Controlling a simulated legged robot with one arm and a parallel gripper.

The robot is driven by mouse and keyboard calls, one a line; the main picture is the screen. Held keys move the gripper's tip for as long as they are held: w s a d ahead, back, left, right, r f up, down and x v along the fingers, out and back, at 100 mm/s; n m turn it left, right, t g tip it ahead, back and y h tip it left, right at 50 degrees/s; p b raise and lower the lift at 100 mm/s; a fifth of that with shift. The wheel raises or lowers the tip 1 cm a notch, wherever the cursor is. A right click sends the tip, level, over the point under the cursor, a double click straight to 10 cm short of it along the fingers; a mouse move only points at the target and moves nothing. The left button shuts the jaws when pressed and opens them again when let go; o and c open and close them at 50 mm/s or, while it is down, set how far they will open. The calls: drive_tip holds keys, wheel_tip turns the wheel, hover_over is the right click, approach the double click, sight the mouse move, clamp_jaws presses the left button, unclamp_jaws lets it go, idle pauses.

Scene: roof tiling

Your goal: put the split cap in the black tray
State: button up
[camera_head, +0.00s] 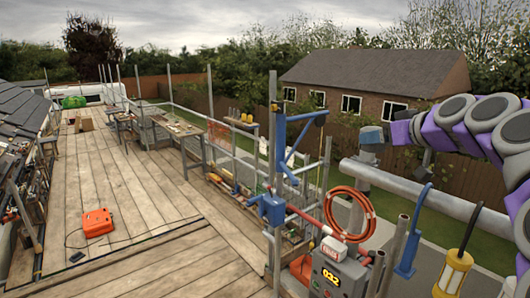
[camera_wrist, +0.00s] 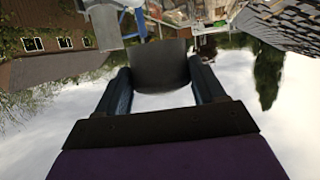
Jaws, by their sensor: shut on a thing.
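A dark grey, slightly curved piece (camera_wrist: 160,62), which looks like the split cap, sits between the two dark blue fingers of my gripper (camera_wrist: 160,75) in the wrist view. The fingers press on its left and right sides. I cannot make out a split in it. In the head view my gripper (camera_head: 376,138) is at the right, raised in front of the wooden fence; the held piece is too small there to tell from the gripper. I cannot pick out the black tray in either view.
A scaffold deck (camera_head: 130,185) runs away at the left, mostly clear, with an orange case (camera_head: 97,222) on it. Scaffold poles, a grey horizontal pipe (camera_head: 430,190), a coiled orange hose (camera_head: 350,213) and a hanging yellow lamp (camera_head: 453,272) crowd the right.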

drive_tip(key=w+a+f+m+h, duration=0.15)
drive_tip(key=a+f, duration=0.25)
drive_tip(key=f, duration=1.1)
drive_tip(key=a+f+m+h, duration=0.15)
drive_tip(key=a+f, duration=0.35)
drive_tip(key=f, duration=0.9)
drive_tip(key=w+a+f+m+h, duration=0.15)
drive_tip(key=a+f, duration=0.25)
drive_tip(key=f, duration=1.1)
wheel_tip(320, 180, down, 26)
drive_tip(key=t+b, duration=0.1)
drive_tip(key=b, duration=2.6)
drive_tip(key=shift+s, duration=0.45)
drive_tip(key=shift+f, duration=0.1)
